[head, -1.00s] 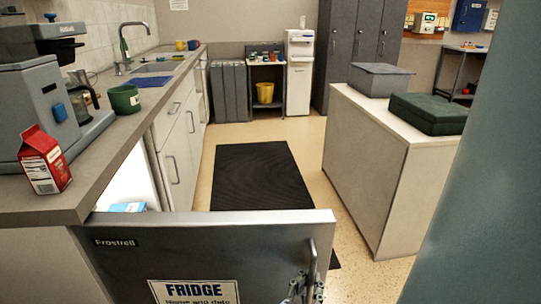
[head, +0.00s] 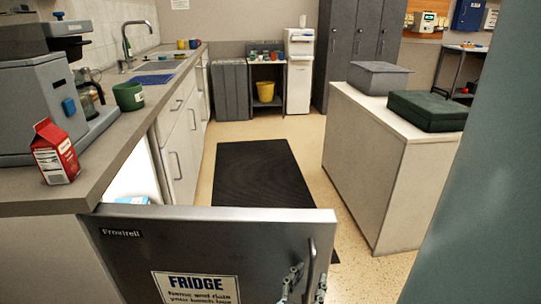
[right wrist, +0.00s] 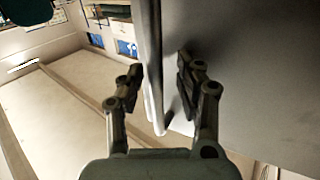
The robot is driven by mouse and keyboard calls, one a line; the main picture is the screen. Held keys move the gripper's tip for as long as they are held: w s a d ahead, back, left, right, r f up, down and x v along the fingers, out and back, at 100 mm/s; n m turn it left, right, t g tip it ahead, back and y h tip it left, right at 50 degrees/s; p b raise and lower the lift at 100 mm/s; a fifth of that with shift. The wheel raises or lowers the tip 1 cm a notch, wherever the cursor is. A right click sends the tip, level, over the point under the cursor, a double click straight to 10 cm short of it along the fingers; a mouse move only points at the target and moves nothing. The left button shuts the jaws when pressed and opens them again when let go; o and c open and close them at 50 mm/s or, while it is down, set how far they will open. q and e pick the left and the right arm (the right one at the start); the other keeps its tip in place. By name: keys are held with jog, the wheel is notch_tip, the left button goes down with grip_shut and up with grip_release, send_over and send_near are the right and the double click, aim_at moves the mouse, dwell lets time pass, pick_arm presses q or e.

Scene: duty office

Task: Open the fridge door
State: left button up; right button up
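The grey fridge door (head: 215,235), with a "FRIDGE" sign (head: 197,288), stands swung out from under the counter. Part of the bright fridge interior (head: 135,180) shows behind it, with a light-blue item (head: 132,200) inside. The vertical handle (head: 311,265) is near the door's free edge. My right gripper (head: 306,284) is at the handle, one finger on each side. In the right wrist view its fingers (right wrist: 160,82) are apart, with an upright bar or edge between them and visible gaps. My left gripper is not in view.
A counter (head: 125,150) on the left carries a red carton (head: 55,155), a coffee machine (head: 35,105) and a green mug (head: 128,96). A white cabinet (head: 365,165) stands right. The dark mat (head: 262,175) and floor between are clear.

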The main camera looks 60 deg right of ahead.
aim_at(320, 235)
jog(key=shift+r, duration=5)
